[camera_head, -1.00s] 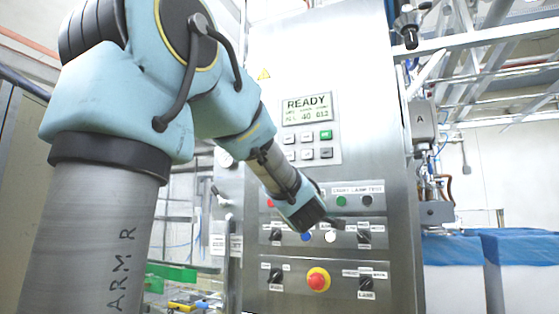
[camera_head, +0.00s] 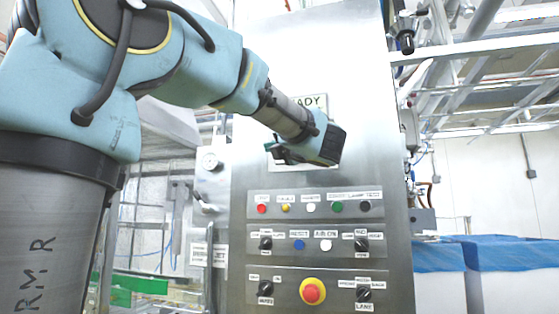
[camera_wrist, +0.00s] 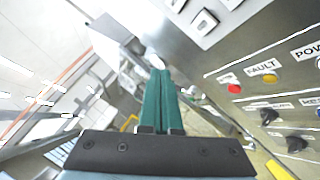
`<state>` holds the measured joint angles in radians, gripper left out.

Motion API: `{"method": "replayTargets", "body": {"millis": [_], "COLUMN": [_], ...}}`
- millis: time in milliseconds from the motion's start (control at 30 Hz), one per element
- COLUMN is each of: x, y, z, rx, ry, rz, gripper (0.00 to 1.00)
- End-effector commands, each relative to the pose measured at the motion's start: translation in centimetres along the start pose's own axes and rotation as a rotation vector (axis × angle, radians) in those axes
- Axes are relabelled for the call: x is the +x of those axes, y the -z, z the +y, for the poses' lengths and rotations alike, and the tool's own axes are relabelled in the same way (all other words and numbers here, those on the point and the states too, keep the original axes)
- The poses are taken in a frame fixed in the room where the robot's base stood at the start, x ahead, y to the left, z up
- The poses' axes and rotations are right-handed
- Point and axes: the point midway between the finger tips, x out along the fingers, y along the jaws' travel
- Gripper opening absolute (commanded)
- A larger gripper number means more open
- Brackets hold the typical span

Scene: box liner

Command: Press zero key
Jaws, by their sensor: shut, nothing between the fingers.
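The keypad and display unit (camera_head: 322,102) is on the upper part of the steel cabinet, mostly hidden behind my gripper in the head view. Only the end of the display text shows there. In the wrist view, a few pale square keys (camera_wrist: 204,23) show at the top right, but their labels cannot be read, so I cannot tell which is the zero key. My gripper (camera_head: 276,153) is in front of the keypad's lower left area. In the wrist view, its two green fingers (camera_wrist: 160,72) are together and empty, left of the keys. Contact cannot be told.
Below the keypad are a row of lamps and buttons (camera_head: 311,207), selector switches (camera_head: 265,244) and a red emergency stop (camera_head: 313,291) on a yellow ring. Blue-lined boxes (camera_head: 516,254) stand at the right.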

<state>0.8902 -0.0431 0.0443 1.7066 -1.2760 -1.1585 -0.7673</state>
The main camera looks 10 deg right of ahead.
Motion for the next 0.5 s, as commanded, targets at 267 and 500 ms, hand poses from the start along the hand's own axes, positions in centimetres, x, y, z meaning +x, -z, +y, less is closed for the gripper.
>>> {"method": "replayTargets", "body": {"millis": [267,500], "x": [1.4,3.8], "y": [-1.1,-2.9], "z": [-0.8,-2.4], "rx": [0.005,0.006], "ry": [0.001,0.0], "rz": [0.0,0.0], "gripper": [0.0,0.0]}}
